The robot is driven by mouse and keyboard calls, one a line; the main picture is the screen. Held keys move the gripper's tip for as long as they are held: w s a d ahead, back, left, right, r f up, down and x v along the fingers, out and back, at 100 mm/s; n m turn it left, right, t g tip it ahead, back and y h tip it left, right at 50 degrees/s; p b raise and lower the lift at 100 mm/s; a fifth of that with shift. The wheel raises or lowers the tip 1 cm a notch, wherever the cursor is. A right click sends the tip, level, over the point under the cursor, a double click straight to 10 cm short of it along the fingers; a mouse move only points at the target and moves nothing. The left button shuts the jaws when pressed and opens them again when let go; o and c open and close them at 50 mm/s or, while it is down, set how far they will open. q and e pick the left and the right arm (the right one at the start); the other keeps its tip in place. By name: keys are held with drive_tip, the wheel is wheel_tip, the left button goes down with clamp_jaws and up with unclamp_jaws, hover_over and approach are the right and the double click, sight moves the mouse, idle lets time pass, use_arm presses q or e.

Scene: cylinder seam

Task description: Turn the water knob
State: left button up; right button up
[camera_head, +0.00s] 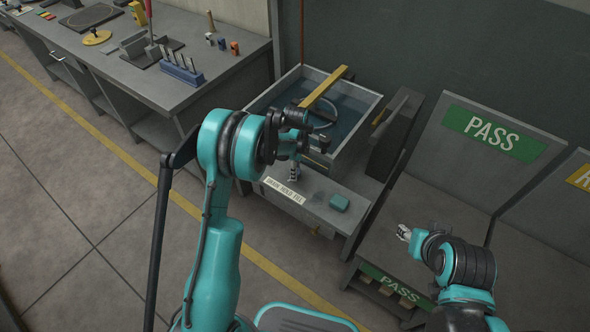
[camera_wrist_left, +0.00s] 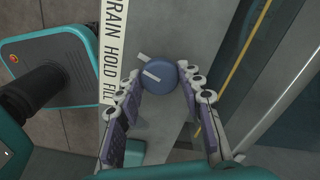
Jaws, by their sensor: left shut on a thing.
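The water knob (camera_wrist_left: 160,76) is a round blue knob on the grey panel in the left wrist view, with a white mark on its face. A white strip (camera_wrist_left: 111,45) reading DRAIN HOLD FILL lies beside it; it also shows in the head view (camera_head: 284,191). My left gripper (camera_wrist_left: 162,88) is shut on the knob, one finger on each side. In the head view my left gripper (camera_head: 293,173) is at the front of the water tank (camera_head: 258,104), and the knob is hidden there. My right gripper (camera_head: 404,232) is away to the right, too small to read.
A yellow bar (camera_head: 324,87) lies across the tank. A teal block (camera_head: 340,202) sits on the ledge right of the strip. A workbench (camera_head: 180,95) with tools stands left. The PASS station (camera_head: 440,205) is on the right, below my right arm.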

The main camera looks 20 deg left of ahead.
use_arm(q)
drive_tip(key=shift+m, duration=1.5)
drive_tip(key=o, duration=1.1)
drive_tip(key=shift+o, duration=0.2)
drive_tip(key=shift+r, duration=0.1)
wheel_tip(320, 180, up, 12)
